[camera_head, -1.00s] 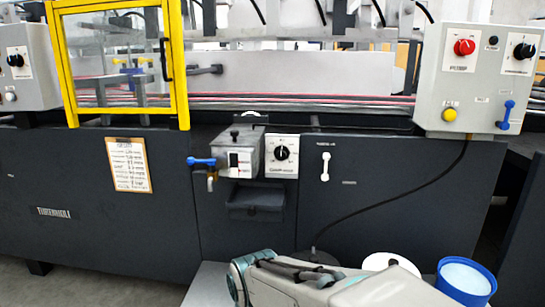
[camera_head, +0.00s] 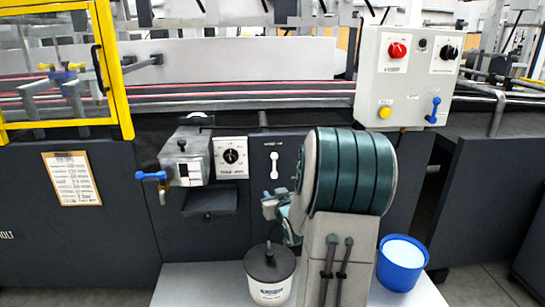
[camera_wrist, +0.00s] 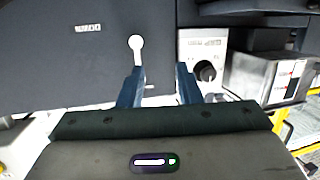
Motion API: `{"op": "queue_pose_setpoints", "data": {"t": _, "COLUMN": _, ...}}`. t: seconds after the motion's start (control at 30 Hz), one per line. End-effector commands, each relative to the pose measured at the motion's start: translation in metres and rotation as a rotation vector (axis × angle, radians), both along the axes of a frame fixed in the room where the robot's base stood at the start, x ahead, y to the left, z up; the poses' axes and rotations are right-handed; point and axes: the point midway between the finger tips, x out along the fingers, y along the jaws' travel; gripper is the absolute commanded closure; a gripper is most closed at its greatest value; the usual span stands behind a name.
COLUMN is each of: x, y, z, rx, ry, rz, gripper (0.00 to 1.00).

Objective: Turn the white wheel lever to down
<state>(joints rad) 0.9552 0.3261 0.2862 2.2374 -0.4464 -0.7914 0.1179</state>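The white wheel lever (camera_head: 274,165) is on the dark front panel, right of a dial box (camera_head: 231,156). In the wrist view, which is upside down against the head view, the lever (camera_wrist: 136,45) shows a round end at the picture's top and a thin stem running down. My gripper (camera_wrist: 160,70) is open and empty, its two blue fingers apart. The lever appears just beyond the left finger, with no contact visible. In the head view my gripper is small and partly hidden by my arm, below and close to the lever.
A grey box with a blue lever (camera_head: 152,176) sits left of the dial. A control box (camera_head: 408,75) with red and yellow buttons is at upper right. A lidded white pot (camera_head: 269,283) and a blue bucket (camera_head: 402,263) stand on a light surface below.

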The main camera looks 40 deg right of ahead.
Motion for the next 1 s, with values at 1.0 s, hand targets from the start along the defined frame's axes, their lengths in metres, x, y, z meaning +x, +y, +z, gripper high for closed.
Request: {"op": "queue_pose_setpoints", "data": {"t": 1.0, "x": 0.093, "y": -0.082, "z": 0.027, "rx": -0.027, "ry": -0.204, "rz": -0.013, "gripper": 0.69}}
